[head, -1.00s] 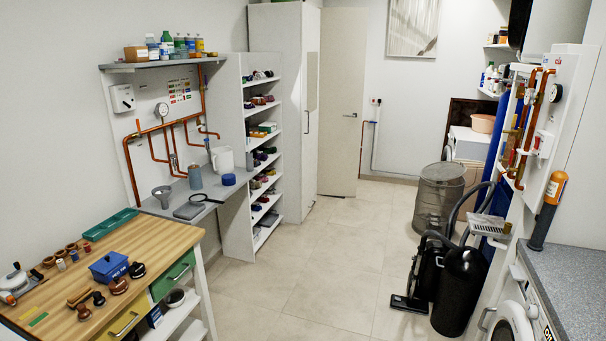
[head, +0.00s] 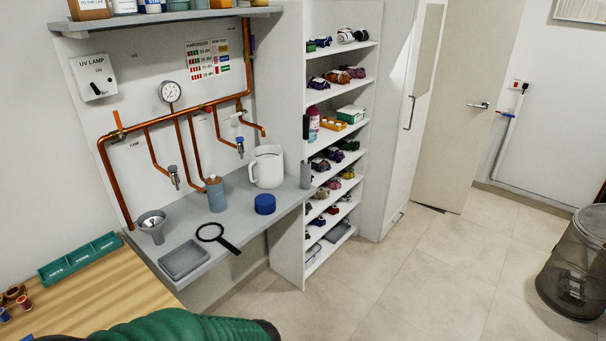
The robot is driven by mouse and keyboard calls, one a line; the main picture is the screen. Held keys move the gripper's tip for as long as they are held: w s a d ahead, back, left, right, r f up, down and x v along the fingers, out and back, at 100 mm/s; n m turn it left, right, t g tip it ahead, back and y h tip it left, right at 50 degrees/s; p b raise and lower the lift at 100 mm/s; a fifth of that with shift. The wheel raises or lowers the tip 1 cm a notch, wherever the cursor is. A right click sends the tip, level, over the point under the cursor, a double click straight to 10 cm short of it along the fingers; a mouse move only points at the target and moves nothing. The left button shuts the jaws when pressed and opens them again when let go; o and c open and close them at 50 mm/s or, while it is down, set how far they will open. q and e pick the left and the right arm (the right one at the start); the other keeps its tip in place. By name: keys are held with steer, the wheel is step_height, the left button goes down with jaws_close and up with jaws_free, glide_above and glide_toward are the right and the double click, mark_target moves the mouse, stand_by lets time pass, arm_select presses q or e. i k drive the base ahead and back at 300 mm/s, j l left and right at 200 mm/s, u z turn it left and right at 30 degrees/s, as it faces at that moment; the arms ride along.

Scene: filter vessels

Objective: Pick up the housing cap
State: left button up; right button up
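A short round blue cap (head: 265,204), which looks like the housing cap, sits on the grey counter (head: 217,242) below the copper pipes.
A tall shelf (head: 291,250) stands right of the counter.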

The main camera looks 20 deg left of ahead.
mark_target(264, 203)
steer(key=i, duration=2.7)
steer(key=i+u, duration=0.15)
steer(key=u, duration=0.3)
steer(key=i+u, duration=0.15)
steer(key=u, duration=0.35)
steer(key=i+l+u, duration=0.1)
steer(key=u, duration=0.35)
steer(key=i+l+u, duration=0.1)
steer(key=l+u, duration=0.15)
steer(key=u, duration=0.2)
steer(key=i+l+u, duration=0.1)
steer(key=u, duration=0.4)
steer(key=l, duration=0.1)
